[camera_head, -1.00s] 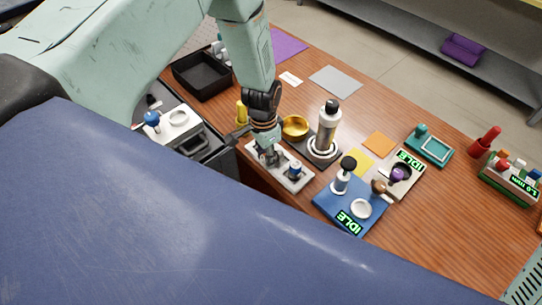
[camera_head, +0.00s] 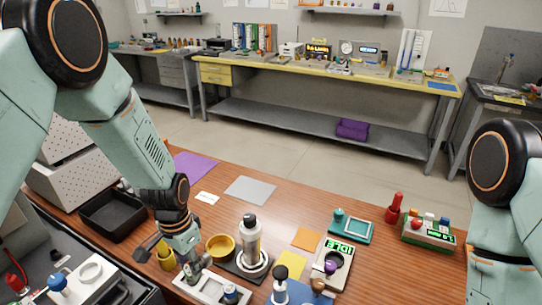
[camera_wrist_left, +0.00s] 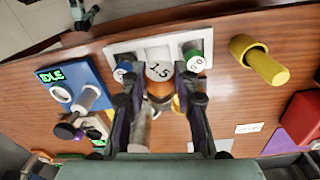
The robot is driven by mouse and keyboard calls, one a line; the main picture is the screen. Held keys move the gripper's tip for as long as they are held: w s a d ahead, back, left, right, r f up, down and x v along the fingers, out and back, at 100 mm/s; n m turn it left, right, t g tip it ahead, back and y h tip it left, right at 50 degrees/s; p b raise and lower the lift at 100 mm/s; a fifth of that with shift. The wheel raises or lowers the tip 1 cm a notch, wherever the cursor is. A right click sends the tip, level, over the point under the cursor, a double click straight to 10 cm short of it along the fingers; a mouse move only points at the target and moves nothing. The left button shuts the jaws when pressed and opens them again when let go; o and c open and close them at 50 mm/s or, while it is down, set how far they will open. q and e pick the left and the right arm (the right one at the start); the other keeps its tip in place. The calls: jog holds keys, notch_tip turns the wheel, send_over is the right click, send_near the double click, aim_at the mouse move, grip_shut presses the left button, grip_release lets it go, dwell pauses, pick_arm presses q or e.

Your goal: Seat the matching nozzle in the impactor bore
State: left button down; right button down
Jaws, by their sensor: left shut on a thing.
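My left gripper (camera_head: 192,268) is down at the pale nozzle tray (camera_head: 208,291) at the table's near edge. In the left wrist view, the left gripper (camera_wrist_left: 160,92) is shut on an orange-sided nozzle (camera_wrist_left: 158,72) with a white top marked 1.5. I cannot tell whether it is clear of the tray. A blue nozzle (camera_wrist_left: 122,70) and a green nozzle (camera_wrist_left: 193,58) stand either side of it. The impactor (camera_head: 250,241), a grey cylinder with a black cap, stands upright right of my gripper on a dark base. Its bore is not clear. My right gripper is out of view.
A black bin (camera_head: 113,214) is further left. An instrument reading IDLE (camera_head: 333,268) stands right of the impactor. The table behind is mostly clear.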

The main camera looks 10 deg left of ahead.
pick_arm(q)
jog(key=s+d+f+n+b, duration=0.1)
jog(key=s+d+n+b, duration=0.4)
jog(key=b, duration=0.6)
jog(key=shift+s+d+f+n, duration=0.2)
jog(key=shift+s+d+n, duration=0.35)
jog(key=shift+s, duration=0.7)
jog(key=shift+d+r, duration=0.1)
jog(key=shift+d, duration=0.05)
